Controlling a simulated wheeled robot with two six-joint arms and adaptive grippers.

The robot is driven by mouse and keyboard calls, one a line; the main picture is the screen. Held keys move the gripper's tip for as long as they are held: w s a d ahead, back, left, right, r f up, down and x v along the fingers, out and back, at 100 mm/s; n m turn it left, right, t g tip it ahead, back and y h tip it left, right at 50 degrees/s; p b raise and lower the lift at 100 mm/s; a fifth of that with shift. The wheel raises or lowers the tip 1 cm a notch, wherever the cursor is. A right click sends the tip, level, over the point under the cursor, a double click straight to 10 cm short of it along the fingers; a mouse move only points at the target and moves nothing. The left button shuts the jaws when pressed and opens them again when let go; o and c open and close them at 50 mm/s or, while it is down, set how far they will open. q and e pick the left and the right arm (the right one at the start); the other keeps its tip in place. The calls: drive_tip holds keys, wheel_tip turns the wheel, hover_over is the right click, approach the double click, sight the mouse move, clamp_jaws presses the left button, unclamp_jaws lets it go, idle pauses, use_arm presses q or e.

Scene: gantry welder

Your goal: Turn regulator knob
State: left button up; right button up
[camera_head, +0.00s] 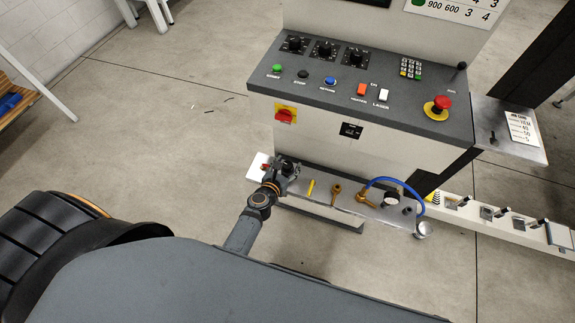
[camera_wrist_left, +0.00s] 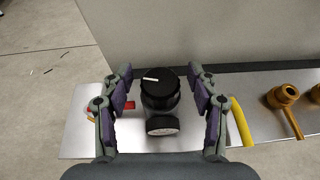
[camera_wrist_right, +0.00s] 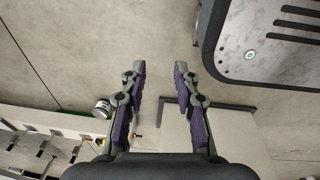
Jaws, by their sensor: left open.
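The regulator knob (camera_wrist_left: 158,88) is black with a white line that points left and lies nearly level in the left wrist view. It sits on a dark body with a round gauge (camera_wrist_left: 162,125) on the near side. My left gripper (camera_wrist_left: 160,74) is open, with one finger on each side of the knob and gaps showing between. In the head view my left gripper (camera_head: 281,172) is at the left end of the low metal shelf and partly hides the regulator. My right gripper (camera_wrist_right: 160,68) is open and empty over the floor.
The metal shelf (camera_head: 326,196) also holds a yellow stick (camera_head: 311,188), a brass fitting (camera_head: 336,193) and a blue hose (camera_head: 398,181). A red part (camera_wrist_left: 128,105) is left of the regulator. The control console (camera_head: 340,90) stands above and behind the shelf.

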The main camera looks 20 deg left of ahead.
use_arm(q)
drive_tip(key=shift+w, duration=0.1)
drive_tip(key=c, duration=1.2)
use_arm(e)
drive_tip(key=shift+s+a+f, duration=0.1)
drive_tip(key=shift+s+a, duration=0.15)
drive_tip(key=shift+s, duration=0.35)
use_arm(q)
drive_tip(key=shift+m+h, duration=0.3)
